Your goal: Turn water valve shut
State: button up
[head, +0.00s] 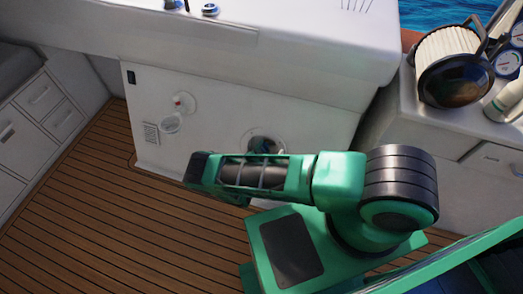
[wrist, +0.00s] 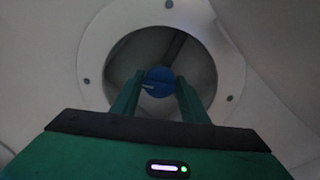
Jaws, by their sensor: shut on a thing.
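The water valve (wrist: 160,75) shows in the wrist view as a blue handle inside a round recess with a pale flange (wrist: 93,50). My gripper (wrist: 160,88) reaches into the recess from below, with its two green fingers on either side of the blue handle, shut on it. A dark rod or pipe runs behind the handle toward the upper right. In the head view the same round recess (head: 265,139) is in the white panel, and my green arm hides its lower part. The valve itself is hard to make out there.
A counter (head: 440,125) with a round filter (head: 450,65) and gauges (head: 508,62) stands at right. The plank floor (head: 115,215) is clear at left.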

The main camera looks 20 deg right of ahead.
jog(key=shift+w+a, duration=0.1)
jog(key=o, duration=1)
jog(key=v, duration=1)
jog(key=shift+s+a+r, duration=0.15)
jog(key=shift+s, duration=0.15)
